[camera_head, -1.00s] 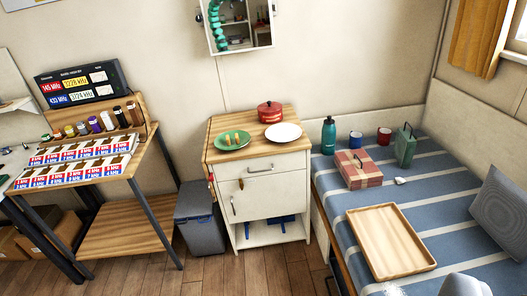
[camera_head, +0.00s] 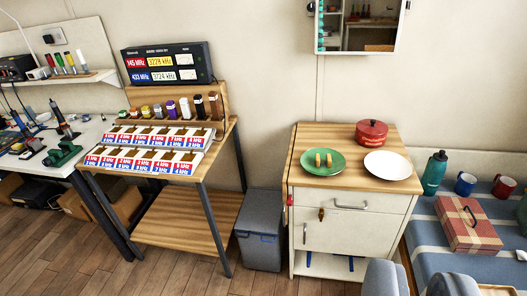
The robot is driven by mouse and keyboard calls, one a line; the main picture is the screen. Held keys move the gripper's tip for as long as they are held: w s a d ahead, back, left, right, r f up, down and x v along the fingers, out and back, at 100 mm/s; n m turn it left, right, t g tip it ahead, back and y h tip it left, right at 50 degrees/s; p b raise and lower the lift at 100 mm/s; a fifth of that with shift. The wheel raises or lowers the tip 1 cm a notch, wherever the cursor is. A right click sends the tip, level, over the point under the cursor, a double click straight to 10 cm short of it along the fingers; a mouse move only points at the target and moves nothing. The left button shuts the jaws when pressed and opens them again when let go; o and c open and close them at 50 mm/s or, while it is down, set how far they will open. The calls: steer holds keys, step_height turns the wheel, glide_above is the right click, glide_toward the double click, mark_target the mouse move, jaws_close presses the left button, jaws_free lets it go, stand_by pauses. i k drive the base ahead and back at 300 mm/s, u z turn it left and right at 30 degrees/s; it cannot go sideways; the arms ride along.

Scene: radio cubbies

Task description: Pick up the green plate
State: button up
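The green plate (camera_head: 338,166) lies flat on the wooden top of the white cabinet (camera_head: 300,176), near its left side. Two small yellowish-tan pieces (camera_head: 323,159) stand on the plate. My gripper (camera_head: 419,283) shows only in part at the bottom right edge, as grey rounded fingers with a gap between them. It looks open, and nothing shows between the fingers. It is apart from the plate, below and to the right of it in the picture.
A white plate (camera_head: 388,165) and a red lidded pot (camera_head: 371,133) share the cabinet top. A grey bin (camera_head: 260,230) and a wooden rack (camera_head: 185,215) stand left. A bed with a red box (camera_head: 468,224) and teal bottle (camera_head: 434,173) is right. Floor in front is partly clear.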

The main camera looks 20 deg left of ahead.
mark_target(307, 160)
steer(key=i, duration=1.4)
steer(key=z, duration=0.8)
